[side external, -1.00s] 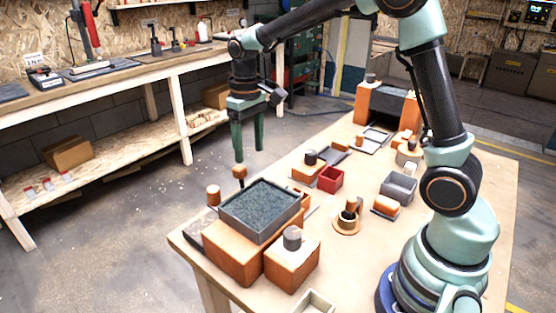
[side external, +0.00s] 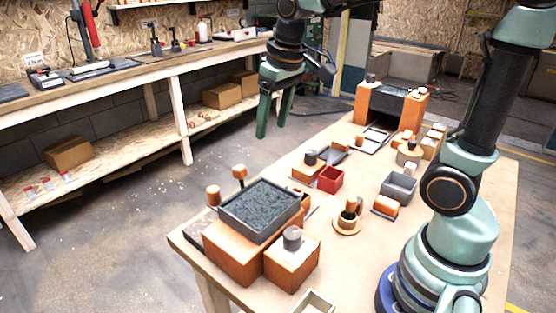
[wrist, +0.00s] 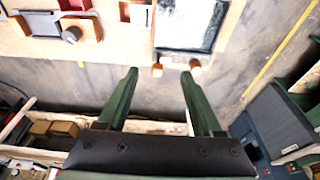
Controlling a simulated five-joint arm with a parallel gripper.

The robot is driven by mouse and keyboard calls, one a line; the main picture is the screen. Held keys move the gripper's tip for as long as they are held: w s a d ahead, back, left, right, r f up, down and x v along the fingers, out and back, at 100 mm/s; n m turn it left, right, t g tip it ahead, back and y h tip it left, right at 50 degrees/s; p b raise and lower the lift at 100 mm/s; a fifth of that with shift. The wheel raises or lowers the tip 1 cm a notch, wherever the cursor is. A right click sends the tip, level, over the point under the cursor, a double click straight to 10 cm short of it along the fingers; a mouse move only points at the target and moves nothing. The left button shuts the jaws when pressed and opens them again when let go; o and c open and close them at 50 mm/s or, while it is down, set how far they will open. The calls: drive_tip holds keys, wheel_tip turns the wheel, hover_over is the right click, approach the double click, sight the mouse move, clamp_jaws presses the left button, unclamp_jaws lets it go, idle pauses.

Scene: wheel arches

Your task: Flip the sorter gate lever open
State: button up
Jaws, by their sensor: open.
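Two orange knobs stand behind the dark grey-filled tray (side external: 262,208): a left knob (side external: 213,194) and a right knob (side external: 239,173) on a thin stem. I cannot tell which part is the sorter gate lever. In the wrist view two knobs (wrist: 157,70) (wrist: 195,66) show at the near edge of the tray (wrist: 187,22). My gripper (side external: 272,131) is open and empty, fingers pointing down, in the air above and right of the knobs in the side view. In the wrist view its fingers (wrist: 159,74) frame the knob area, apart from it.
The tray sits on an orange block (side external: 232,253), beside another orange block with a grey knob (side external: 292,240). A red box (side external: 330,180), a grey box (side external: 398,187) and a round-based knob (side external: 348,214) stand rightward. Bare tabletop (side external: 375,260) lies at the front right.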

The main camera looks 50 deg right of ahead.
drive_tip(key=shift+s+f+t, duration=0.6)
drive_tip(key=shift+s+t, duration=0.9)
drive_tip(key=shift+s, duration=2.7)
drive_tip(key=s+a+f+n+g, duration=0.3)
drive_tip(key=a+n, duration=0.5)
drive_tip(key=n, duration=0.5)
drive_tip(key=f+g, duration=0.1)
drive_tip(key=g, duration=0.1)
drive_tip(key=shift+n+g, duration=0.3)
drive_tip(key=shift+n, duration=0.1)
